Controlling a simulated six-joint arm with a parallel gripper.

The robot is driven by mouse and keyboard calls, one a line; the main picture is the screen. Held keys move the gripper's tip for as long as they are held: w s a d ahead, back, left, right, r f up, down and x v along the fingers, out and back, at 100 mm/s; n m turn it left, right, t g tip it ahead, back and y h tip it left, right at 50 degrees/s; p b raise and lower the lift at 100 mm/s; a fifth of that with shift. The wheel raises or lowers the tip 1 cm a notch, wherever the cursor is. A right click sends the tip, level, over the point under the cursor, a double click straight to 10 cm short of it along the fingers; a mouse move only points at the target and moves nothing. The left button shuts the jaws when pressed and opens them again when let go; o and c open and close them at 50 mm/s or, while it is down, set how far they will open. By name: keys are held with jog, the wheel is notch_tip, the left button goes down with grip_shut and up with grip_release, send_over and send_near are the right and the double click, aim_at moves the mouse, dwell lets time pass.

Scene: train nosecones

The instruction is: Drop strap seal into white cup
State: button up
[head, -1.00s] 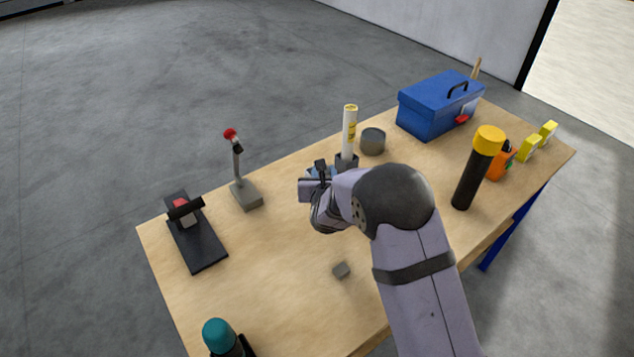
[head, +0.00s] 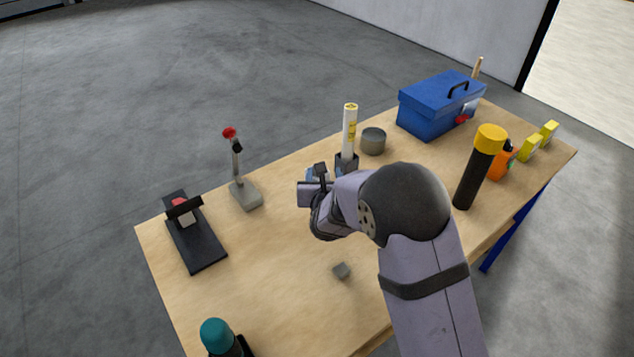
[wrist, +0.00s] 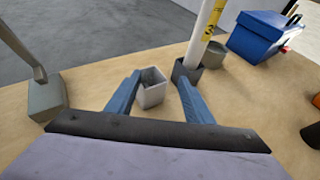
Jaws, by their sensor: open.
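The white cup (wrist: 152,90) is a small, square, open-topped pale cup standing upright on the table in the wrist view. My gripper (wrist: 158,77) is open, with its blue fingers spread on either side of the cup's near part in that view. I cannot tell whether they touch it. In the head view my gripper (head: 316,177) is over the table's far middle, and my arm mostly hides the cup.
A dark holder (head: 346,163) with a white tube stands just right of my gripper, beside a grey round tin (head: 373,141). A red-tipped lever (head: 243,190) stands left. A blue toolbox (head: 437,108) and black-yellow flashlight (head: 470,182) are right.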

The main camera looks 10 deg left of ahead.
jog(key=shift+b+v, duration=0.55)
jog(key=shift+v, duration=1.6)
jog(key=s+d+m+g+h, duration=0.3)
jog(key=s+d+m+h, duration=0.15)
jog(key=d+m, duration=0.65)
jog(key=s+d+m+g+h, duration=0.4)
jog(key=d+m, duration=0.3)
jog(key=d, duration=0.8)
jog(key=s+d+f+m+g+y, duration=0.1)
jog(key=s+f+m+g, duration=0.15)
jog(key=s+m, duration=0.55)
jog(key=s+d+f+m+g+y, duration=0.1)
jog(key=s+f+m+g+y, duration=0.15)
jog(key=s+m, duration=0.6)
jog(key=s+a+m+g+y, duration=0.1)
jog(key=s+a+m+y, duration=0.1)
jog(key=s+a, duration=0.3)
jog(key=shift+s+m+y+p, duration=0.4)
jog(key=shift+s+m, duration=0.2)
jog(key=shift+m, duration=0.05)
